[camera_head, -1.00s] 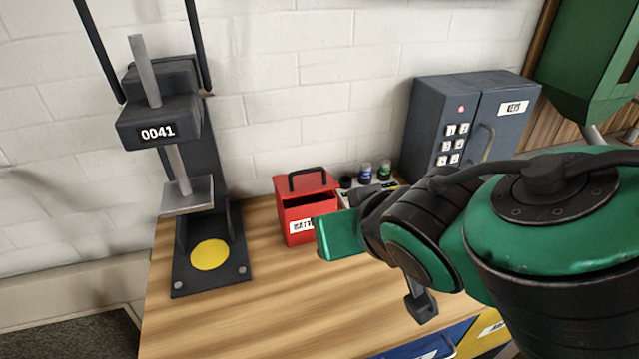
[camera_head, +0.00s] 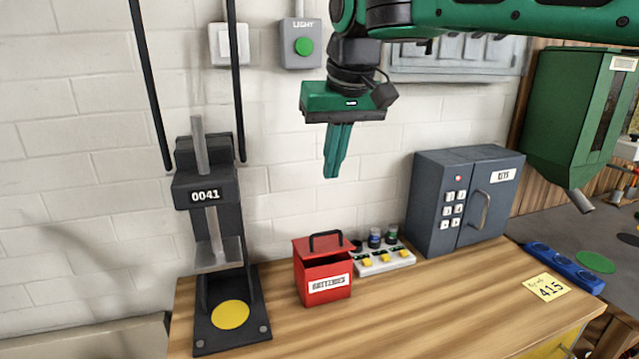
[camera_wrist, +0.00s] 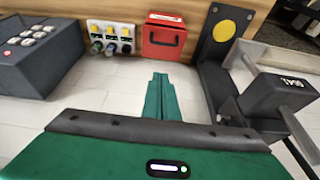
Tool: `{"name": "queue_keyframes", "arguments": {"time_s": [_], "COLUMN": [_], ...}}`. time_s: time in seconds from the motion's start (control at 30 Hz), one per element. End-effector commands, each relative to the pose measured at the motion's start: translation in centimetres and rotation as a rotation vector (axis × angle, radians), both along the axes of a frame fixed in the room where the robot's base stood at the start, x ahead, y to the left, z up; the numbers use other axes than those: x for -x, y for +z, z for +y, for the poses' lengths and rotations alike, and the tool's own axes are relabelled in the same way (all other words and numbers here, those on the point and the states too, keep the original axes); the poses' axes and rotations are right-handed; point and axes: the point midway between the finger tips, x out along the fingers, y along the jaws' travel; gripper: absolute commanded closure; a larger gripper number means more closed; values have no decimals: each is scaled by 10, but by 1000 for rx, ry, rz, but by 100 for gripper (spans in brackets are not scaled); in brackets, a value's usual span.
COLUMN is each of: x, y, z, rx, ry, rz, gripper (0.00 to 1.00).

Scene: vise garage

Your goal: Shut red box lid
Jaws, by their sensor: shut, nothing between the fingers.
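The red box (camera_head: 323,292) stands on the wooden bench with a white label on its front. Its red lid (camera_head: 314,245) has a black handle and looks raised at the front, with a darker gap between lid and front wall. The box also shows at the top of the wrist view (camera_wrist: 150,45). My gripper (camera_head: 333,172) is shut and empty, pointing down in the air above the box, clear of the lid. Its green fingers also show in the wrist view (camera_wrist: 161,78). Whether anything lies inside the box is hidden.
A press marked 0041 (camera_head: 206,190) with a yellow disc stands left of the box. The bench front is clear.

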Motion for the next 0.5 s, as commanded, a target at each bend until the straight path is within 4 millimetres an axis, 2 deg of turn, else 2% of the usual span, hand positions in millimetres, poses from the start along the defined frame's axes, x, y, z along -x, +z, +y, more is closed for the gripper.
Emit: {"name": "queue_keyframes", "arguments": {"time_s": [0.4, 0.5], "x": [-25, -25], "y": [-73, -88], "z": [7, 7], "rx": [1, 1], "ry": [-2, -2], "rz": [3, 1], "gripper": [100, 100]}}
